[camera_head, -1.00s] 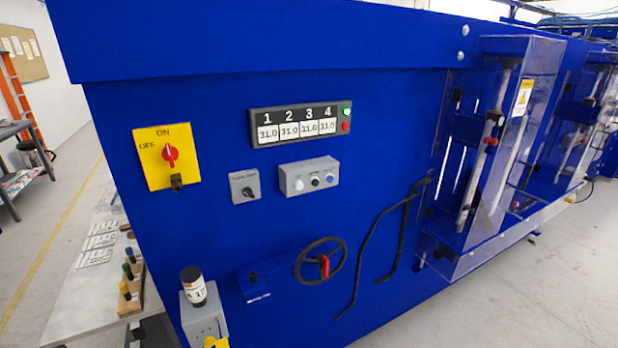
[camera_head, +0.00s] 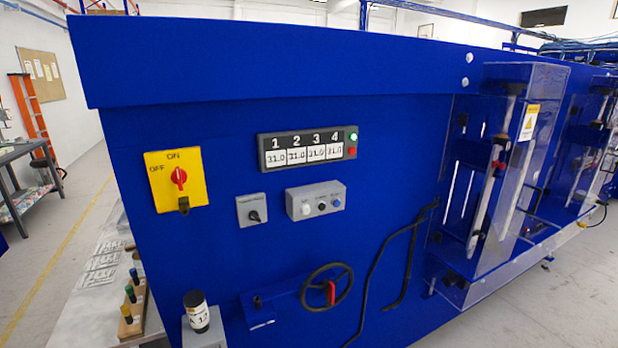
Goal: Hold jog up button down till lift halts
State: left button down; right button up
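A small grey button box (camera_head: 315,201) is fixed on the blue machine's front panel, below the display. It carries a white button (camera_head: 307,209), a dark middle button (camera_head: 322,206) and a blue button (camera_head: 336,203). Their labels are too small to read. Above it, a display (camera_head: 307,149) numbered 1 to 4 reads about 31.0 in each window, with a lit green lamp (camera_head: 353,137) and a red button (camera_head: 352,151) at its right end. The lift itself cannot be made out for certain. Neither of my grippers shows, and nothing touches the buttons.
A yellow plate with a red rotary switch (camera_head: 178,179) is at the left. A grey selector box (camera_head: 251,210) sits beside the button box. A black handwheel (camera_head: 327,288) and bent black bars (camera_head: 405,262) stick out below. Clear guards (camera_head: 512,170) stand at the right.

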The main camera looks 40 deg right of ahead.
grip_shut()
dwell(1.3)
